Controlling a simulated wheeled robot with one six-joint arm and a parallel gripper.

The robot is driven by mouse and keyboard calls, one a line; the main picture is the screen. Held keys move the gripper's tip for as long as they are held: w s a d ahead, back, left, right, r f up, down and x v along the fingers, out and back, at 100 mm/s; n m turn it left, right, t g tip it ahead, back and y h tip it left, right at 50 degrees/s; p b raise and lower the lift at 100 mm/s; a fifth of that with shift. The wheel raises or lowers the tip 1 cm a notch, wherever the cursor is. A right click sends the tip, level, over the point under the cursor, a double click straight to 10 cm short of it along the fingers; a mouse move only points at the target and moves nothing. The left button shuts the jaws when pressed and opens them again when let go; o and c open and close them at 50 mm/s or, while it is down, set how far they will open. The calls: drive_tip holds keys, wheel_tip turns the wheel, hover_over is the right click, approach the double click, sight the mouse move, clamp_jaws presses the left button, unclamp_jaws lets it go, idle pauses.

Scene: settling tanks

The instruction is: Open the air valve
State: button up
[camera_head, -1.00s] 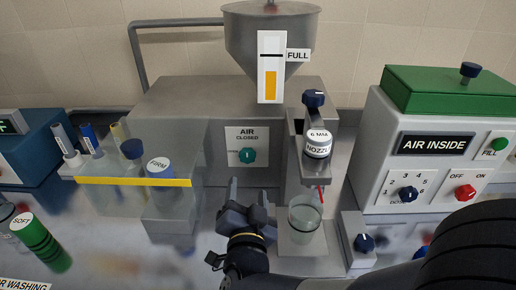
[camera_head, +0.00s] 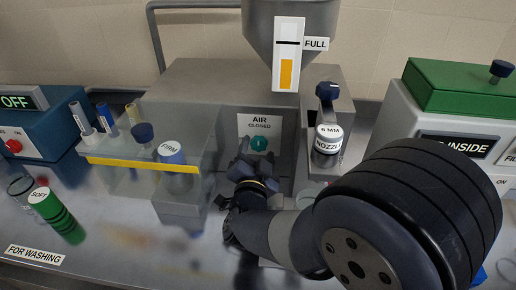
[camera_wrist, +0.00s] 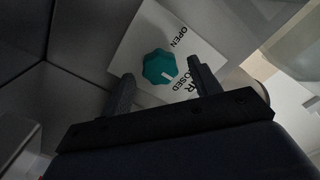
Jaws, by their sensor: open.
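The air valve is a teal knob (camera_head: 259,143) on a white panel (camera_head: 247,124) labelled AIR and CLOSED, on the front of the grey machine. In the wrist view the knob (camera_wrist: 158,67) has a white pointer mark, and the word OPEN shows on the panel. My gripper (camera_head: 250,163) is in front of the panel, just below the knob in the head view. In the wrist view its two fingers (camera_wrist: 160,88) are spread, one on each side of the knob's near edge. They appear apart from the knob, with nothing between them.
A clear guard with a yellow strip (camera_head: 135,164) stands left of my gripper. The nozzle cap (camera_head: 327,140) and blue lever are close on the right. A hopper (camera_head: 262,22) with a FULL gauge is above.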

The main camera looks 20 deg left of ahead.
drive_tip(key=shift+w+a, duration=0.15)
drive_tip(key=shift+w, duration=0.2)
drive_tip(key=shift+c, duration=0.2)
drive_tip(key=c, duration=1)
